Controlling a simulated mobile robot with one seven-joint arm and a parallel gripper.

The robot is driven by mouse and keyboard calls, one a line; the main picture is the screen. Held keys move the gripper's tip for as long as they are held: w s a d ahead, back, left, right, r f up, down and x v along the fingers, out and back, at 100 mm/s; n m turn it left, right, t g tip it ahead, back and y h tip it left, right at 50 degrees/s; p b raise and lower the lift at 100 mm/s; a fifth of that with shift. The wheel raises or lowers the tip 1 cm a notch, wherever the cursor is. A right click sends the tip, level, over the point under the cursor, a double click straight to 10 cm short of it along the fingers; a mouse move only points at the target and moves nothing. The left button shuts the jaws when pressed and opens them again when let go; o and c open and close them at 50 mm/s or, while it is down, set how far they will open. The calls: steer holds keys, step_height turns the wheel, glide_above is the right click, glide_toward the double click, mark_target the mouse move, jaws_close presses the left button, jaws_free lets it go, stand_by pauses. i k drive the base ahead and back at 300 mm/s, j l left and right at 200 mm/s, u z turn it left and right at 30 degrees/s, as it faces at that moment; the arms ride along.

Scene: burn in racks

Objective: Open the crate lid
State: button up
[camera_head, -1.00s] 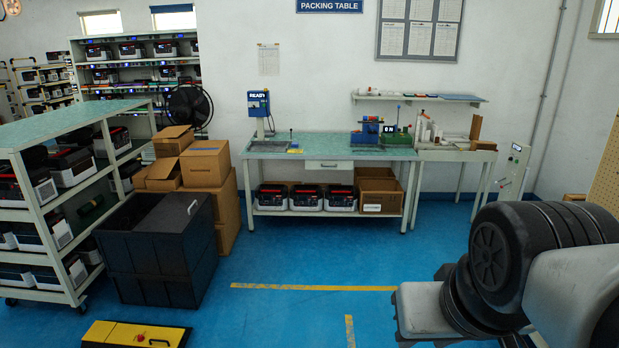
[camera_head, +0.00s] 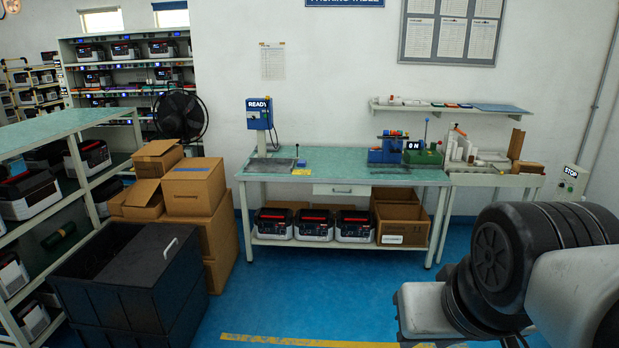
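The dark crate (camera_head: 112,305) stands on the blue floor at the lower left, in front of the cardboard boxes. Its top shows a dark recessed area on the left and a flat black lid panel (camera_head: 158,256) on the right, with a small light handle (camera_head: 170,247) near the right edge. I cannot tell how far the lid covers the opening. The crate's bottom is cut off by the frame. My arm shows at the lower right, well apart from the crate. My gripper is not in view.
A packing table (camera_head: 340,178) with a green top stands against the back wall. Cardboard boxes (camera_head: 205,212) are stacked right behind the crate. A shelving cart (camera_head: 60,130) stands close on the crate's left. Blue floor (camera_head: 300,285) is clear between the crate and my arm.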

mark_target(144, 260)
steer(key=i+u, duration=0.4)
steer(key=i, duration=0.3)
steer(key=i+l+u, duration=0.15)
steer(key=i+u, duration=0.25)
steer(key=i, duration=0.3)
steer(key=i+j, duration=0.15)
steer(key=i, duration=0.35)
steer(key=i+j, duration=0.15)
steer(key=i, duration=0.3)
steer(key=i+j+u, duration=0.1)
steer(key=i, duration=0.4)
steer(key=i+j+z, duration=0.2)
steer(key=i, duration=0.25)
